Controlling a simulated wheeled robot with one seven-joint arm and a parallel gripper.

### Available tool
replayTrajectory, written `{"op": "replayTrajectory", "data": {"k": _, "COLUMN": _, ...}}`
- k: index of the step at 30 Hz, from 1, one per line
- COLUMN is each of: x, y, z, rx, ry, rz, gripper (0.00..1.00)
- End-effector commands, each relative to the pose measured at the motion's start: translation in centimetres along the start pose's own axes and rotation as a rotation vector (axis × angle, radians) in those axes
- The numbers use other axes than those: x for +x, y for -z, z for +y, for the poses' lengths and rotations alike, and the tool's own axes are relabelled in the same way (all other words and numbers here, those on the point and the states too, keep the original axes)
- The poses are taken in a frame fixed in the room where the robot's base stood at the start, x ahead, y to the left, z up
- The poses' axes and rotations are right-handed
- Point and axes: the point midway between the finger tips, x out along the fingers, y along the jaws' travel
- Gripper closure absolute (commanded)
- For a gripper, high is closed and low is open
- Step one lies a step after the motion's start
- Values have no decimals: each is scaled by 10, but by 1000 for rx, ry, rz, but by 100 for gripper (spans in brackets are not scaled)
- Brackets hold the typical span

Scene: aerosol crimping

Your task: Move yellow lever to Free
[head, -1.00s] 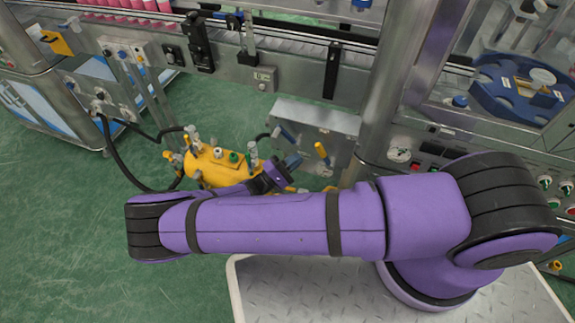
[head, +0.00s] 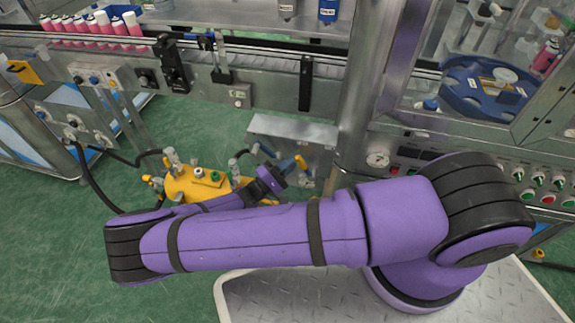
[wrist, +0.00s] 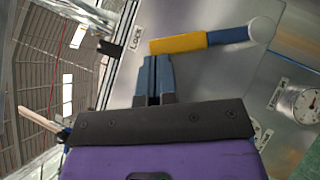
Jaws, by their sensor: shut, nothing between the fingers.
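The yellow lever (head: 300,161) sits on the front of a grey metal box in the head view. In the wrist view its yellow grip (wrist: 178,44) joins a blue shank and a round pale pivot at the right. The grip points left, towards a label reading "Lock" (wrist: 135,38). A second label (wrist: 277,94) lies below the pivot, too small to read surely. My gripper (wrist: 154,60) is shut and empty. Its blue-grey fingertips are right below the grip's free end, touching or nearly so. In the head view my gripper (head: 289,167) is beside the lever.
A blue-handled lever (head: 265,150) stands left of the yellow one on the grey box (head: 293,128). A yellow tank with valves (head: 195,184) stands at the left. A gauge (wrist: 303,104) lies right of the lever. Machine frames stand behind; green floor is free at the left.

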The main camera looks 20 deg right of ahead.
Motion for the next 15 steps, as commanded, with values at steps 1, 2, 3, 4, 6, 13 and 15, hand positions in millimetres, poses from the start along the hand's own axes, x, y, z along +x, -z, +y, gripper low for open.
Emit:
{"op": "replayTrajectory", "data": {"k": 1, "x": 1, "y": -1, "z": 1, "rx": 9, "ry": 8, "rz": -1, "gripper": 100}}
{"op": "replayTrajectory", "data": {"k": 2, "x": 2, "y": -2, "z": 1, "rx": 13, "ry": 12, "rz": -1, "gripper": 100}}
{"op": "replayTrajectory", "data": {"k": 3, "x": 2, "y": -2, "z": 1, "rx": 16, "ry": 15, "rz": -1, "gripper": 100}}
{"op": "replayTrajectory", "data": {"k": 4, "x": 2, "y": -2, "z": 1, "rx": 18, "ry": 17, "rz": -1, "gripper": 100}}
{"op": "replayTrajectory", "data": {"k": 6, "x": 3, "y": -3, "z": 1, "rx": 24, "ry": 24, "rz": 0, "gripper": 100}}
{"op": "replayTrajectory", "data": {"k": 13, "x": 6, "y": -6, "z": 3, "rx": 59, "ry": 59, "rz": -1, "gripper": 100}}
{"op": "replayTrajectory", "data": {"k": 15, "x": 8, "y": -8, "z": 4, "rx": 79, "ry": 79, "rz": -2, "gripper": 100}}
